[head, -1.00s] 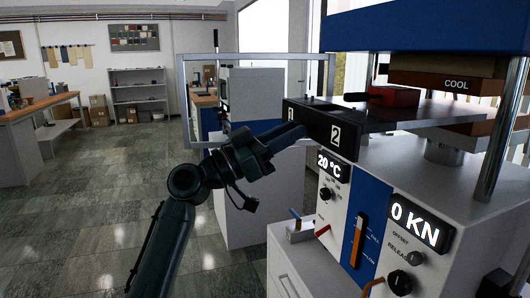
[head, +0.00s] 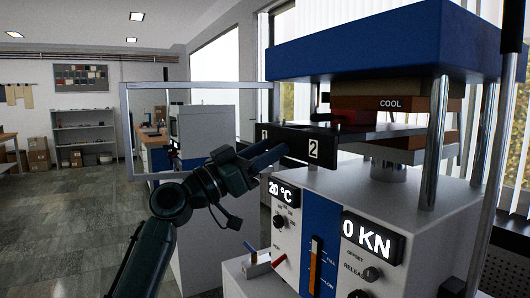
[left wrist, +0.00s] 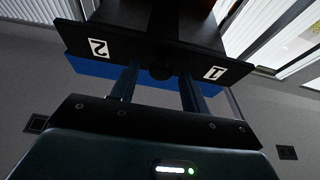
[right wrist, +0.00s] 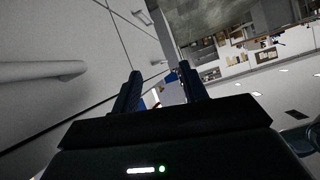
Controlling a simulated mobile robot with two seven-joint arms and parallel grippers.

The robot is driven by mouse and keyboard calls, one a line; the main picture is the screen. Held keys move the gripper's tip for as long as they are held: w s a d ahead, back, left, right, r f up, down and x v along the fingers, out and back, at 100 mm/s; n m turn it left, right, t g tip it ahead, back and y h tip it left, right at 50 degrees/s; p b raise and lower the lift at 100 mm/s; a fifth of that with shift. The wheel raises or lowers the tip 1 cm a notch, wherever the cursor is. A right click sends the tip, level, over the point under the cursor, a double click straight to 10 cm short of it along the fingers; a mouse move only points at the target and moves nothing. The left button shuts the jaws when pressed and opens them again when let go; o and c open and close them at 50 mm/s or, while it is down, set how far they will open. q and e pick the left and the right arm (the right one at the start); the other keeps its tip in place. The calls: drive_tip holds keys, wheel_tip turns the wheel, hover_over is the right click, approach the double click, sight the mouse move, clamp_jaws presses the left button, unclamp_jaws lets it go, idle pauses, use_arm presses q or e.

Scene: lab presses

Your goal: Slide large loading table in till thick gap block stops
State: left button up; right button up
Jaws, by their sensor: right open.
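The large loading table (head: 380,131) is a dark flat plate with a black front panel (head: 300,144) marked 1 and 2. It reaches into the press below the brown block marked COOL. A red piece (left wrist: 225,9) lies on the table; in the head view it is mostly in shadow at the platen's edge, and its contact with the press cannot be made out. My left gripper (head: 268,155) is at the front panel, fingers apart on either side of a dark knob (left wrist: 160,73), fingertips at or very near the panel. My right gripper (right wrist: 159,74) is open and empty, away from the table.
The press (head: 350,200) has shiny columns, a 20 °C display, a 0 KN display and several knobs and levers on its front. A metal frame (head: 126,130) and a second white machine (head: 208,130) stand behind my left arm. The tiled floor at left is clear.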

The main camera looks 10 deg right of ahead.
use_arm(q)
drive_tip(key=shift+a+f, duration=0.1)
use_arm(e)
drive_tip(key=shift+f, duration=0.25)
use_arm(q)
drive_tip(key=b+v, duration=0.3)
drive_tip(key=v, duration=1)
use_arm(e)
drive_tip(key=shift+s+d+t, duration=0.25)
drive_tip(key=shift+d+t, duration=0.15)
drive_tip(key=shift+a, duration=0.1)
idle(0.4)
